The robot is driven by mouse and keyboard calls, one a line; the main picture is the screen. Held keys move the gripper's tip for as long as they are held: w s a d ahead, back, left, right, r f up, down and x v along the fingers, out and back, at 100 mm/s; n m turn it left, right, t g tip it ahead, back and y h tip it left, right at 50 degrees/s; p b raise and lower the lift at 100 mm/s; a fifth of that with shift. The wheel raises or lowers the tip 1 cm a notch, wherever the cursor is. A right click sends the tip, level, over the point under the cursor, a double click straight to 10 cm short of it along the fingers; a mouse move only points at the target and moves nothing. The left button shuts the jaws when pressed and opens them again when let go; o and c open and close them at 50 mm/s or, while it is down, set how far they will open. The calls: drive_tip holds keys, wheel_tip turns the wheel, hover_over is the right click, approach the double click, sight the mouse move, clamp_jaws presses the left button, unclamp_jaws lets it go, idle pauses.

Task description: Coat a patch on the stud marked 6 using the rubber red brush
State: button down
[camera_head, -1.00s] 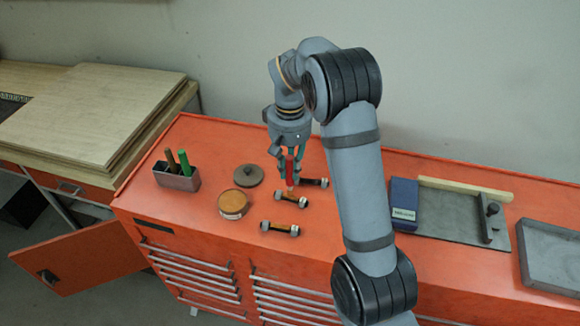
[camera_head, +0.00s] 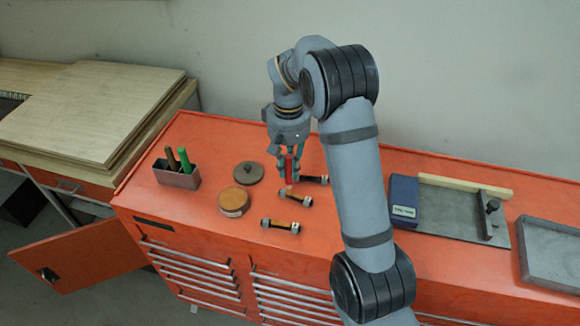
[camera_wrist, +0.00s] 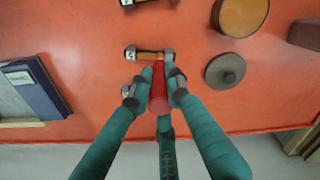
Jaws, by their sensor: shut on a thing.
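My gripper (camera_wrist: 155,88) has teal fingers shut on the red brush (camera_wrist: 158,90); it also shows in the head view (camera_head: 288,165). The brush points down, its tip at or just over the middle stud (camera_head: 294,198), which shows in the wrist view (camera_wrist: 150,54) with a pale marked end. I cannot tell whether they touch. A near stud (camera_head: 281,226) and a far stud (camera_head: 314,180) lie on either side. In the wrist view the far stud is partly hidden by the fingers. The marks on the studs are too small to read.
A round tub (camera_head: 233,201) with an orange-brown top and a dark round lid (camera_head: 249,174) lie left of the studs. A grey holder (camera_head: 176,178) has brown and green handles. A blue box (camera_head: 404,200) and grey plate (camera_head: 452,214) are right of my arm.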

sight(291, 157)
drive_tip(key=r, duration=0.1)
drive_tip(key=r+p, duration=0.2)
drive_tip(key=r, duration=0.1)
drive_tip(key=shift+s+d, duration=0.1)
drive_tip(key=shift+d, duration=0.15)
wheel_tip(291, 157, up, 2)
drive_tip(key=shift+a+r+p, duration=0.1)
drive_tip(key=shift+p, duration=0.85)
drive_tip(key=shift+r+p, duration=0.7)
drive_tip(key=shift+r, duration=0.15)
